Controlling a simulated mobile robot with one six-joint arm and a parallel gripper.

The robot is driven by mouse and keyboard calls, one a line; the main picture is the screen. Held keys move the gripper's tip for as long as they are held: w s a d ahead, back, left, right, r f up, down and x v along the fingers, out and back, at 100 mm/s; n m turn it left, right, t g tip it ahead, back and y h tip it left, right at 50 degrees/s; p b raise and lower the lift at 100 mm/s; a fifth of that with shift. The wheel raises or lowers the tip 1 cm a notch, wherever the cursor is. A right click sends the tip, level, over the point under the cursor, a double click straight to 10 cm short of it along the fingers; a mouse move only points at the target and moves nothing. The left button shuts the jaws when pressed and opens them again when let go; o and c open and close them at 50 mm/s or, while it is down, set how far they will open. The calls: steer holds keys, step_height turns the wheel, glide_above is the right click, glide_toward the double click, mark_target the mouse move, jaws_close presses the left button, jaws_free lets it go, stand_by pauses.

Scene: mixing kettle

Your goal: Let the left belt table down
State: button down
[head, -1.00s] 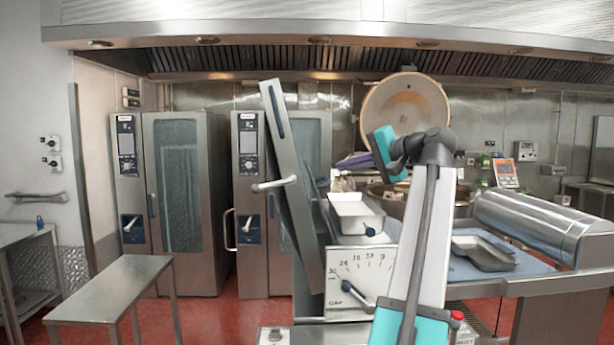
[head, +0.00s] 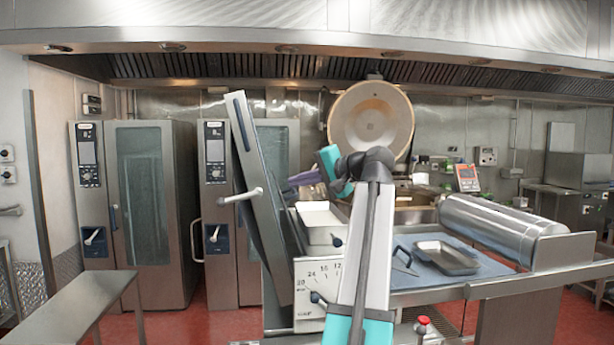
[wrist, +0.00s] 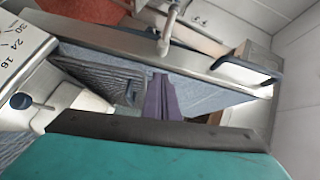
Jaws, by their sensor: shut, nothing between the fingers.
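The left belt table (head: 268,205) is a long steel-edged panel, folded up steeply and leaning left beside the machine in the head view. A pale lever (head: 240,195) sticks out from its edge. In the wrist view its steel edge (wrist: 110,40) crosses the upper picture, with a dark handle (wrist: 243,72) at right and blue-grey belt below. My gripper (head: 304,178) has purple fingers and is just right of the raised table. In the wrist view the fingers (wrist: 160,98) are together and empty, in front of the belt; contact cannot be told.
The machine's numbered dial panel (head: 315,285) and a white bin (head: 319,222) are below my arm. A steel bench (head: 70,305) stands at lower left.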

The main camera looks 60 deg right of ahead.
mark_target(262, 190)
steer(key=w+a+f+p, duration=0.1)
steer(key=w+f+p, duration=0.1)
steer(key=w, duration=0.5)
steer(key=shift+a+f+p, duration=0.15)
steer(key=shift+f+p, duration=0.2)
steer(key=shift+p, duration=0.3)
steer(key=shift+w, duration=0.1)
